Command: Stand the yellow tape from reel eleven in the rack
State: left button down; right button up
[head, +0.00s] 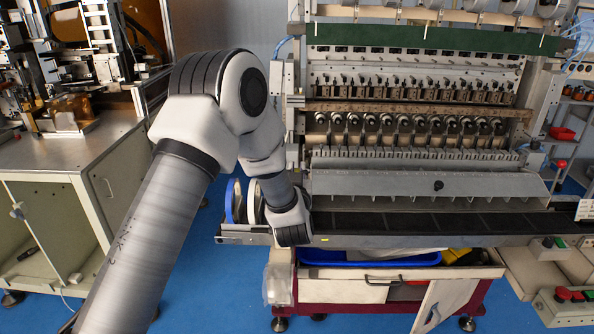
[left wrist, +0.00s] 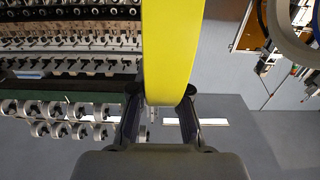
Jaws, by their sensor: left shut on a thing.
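The yellow tape (left wrist: 170,50) fills the middle of the left wrist view, seen edge-on as a broad band. My left gripper (left wrist: 165,98) has a finger on each side of its lower end and is shut on it. In the head view my left gripper (head: 293,234) is low at the machine's left front, beside the rack (head: 243,238); its fingertips and the tape are hidden there by my arm. A blue roll (head: 232,202) and a white roll (head: 254,202) stand upright in the rack, left of the gripper. My right gripper is not in view.
The coil winder (head: 420,184) rises behind the gripper, with a long dark shelf (head: 430,223) along its front. Below, an open drawer holds a blue tray (head: 365,258). A workbench (head: 60,150) stands at left. Part of a pale ring (left wrist: 290,30) shows at the wrist view's upper right.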

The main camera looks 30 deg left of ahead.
pick_arm(q)
jog(key=shift+f+b, duration=1.2)
jog(key=shift+f, duration=0.5)
jog(key=c, duration=1.4)
grip_release()
jog(key=shift+r, duration=0.1)
jog(key=shift+r+v, duration=0.1)
jog(key=shift+v, duration=1.45)
jog(key=shift+r+v, duration=0.15)
jog(key=shift+v, duration=1.35)
jog(key=o, duration=0.6)
jog(key=shift+c, duration=0.2)
